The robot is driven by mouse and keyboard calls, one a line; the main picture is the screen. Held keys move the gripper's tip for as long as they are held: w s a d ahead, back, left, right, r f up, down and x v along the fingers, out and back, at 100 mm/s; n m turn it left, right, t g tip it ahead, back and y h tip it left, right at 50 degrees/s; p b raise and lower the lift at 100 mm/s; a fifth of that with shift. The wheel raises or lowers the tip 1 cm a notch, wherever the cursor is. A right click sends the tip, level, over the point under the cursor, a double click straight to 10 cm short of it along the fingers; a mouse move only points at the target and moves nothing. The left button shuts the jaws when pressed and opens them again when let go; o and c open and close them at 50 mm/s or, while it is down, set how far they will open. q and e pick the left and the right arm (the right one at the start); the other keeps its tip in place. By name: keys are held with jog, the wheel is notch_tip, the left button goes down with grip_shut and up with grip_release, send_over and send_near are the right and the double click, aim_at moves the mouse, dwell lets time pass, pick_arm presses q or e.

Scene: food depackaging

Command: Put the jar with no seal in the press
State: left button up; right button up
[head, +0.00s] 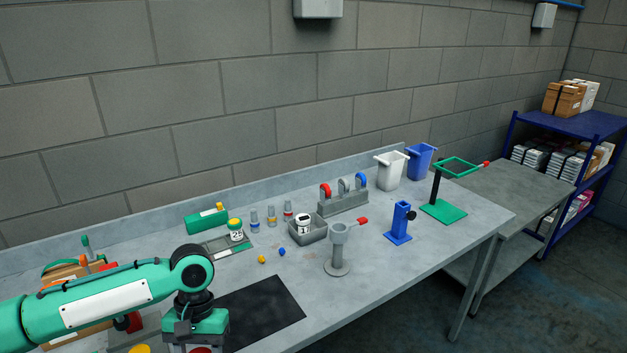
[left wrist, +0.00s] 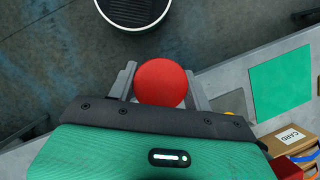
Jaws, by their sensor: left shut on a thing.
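My left gripper (head: 197,340) is at the bottom of the head view, pointing down near the table's front edge. In the left wrist view my left gripper (left wrist: 160,72) has its two fingers on either side of a round red-topped thing (left wrist: 161,82) and is shut on it. Only its red top shows, so I cannot tell whether it has a seal. A jar marked 25 (head: 237,236) with a yellow lid stands on a grey-green plate. A white jar with a dark band (head: 303,227) sits in a grey tray. Which fixture is the press is unclear. My right gripper is not in view.
A grey pedestal with a red handle (head: 339,253), a blue stand (head: 398,222) and a green stand (head: 443,211) are on the right. A black mat (head: 262,310) lies bare beside my left gripper. A card box (left wrist: 290,139) and black round container (left wrist: 134,10) show in the wrist view.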

pick_arm(q)
notch_tip(320, 180, down, 8)
jog(key=b, duration=0.7)
jog(key=shift+w+f, duration=0.15)
jog(key=shift+f, duration=0.1)
jog(key=shift+r, duration=0.1)
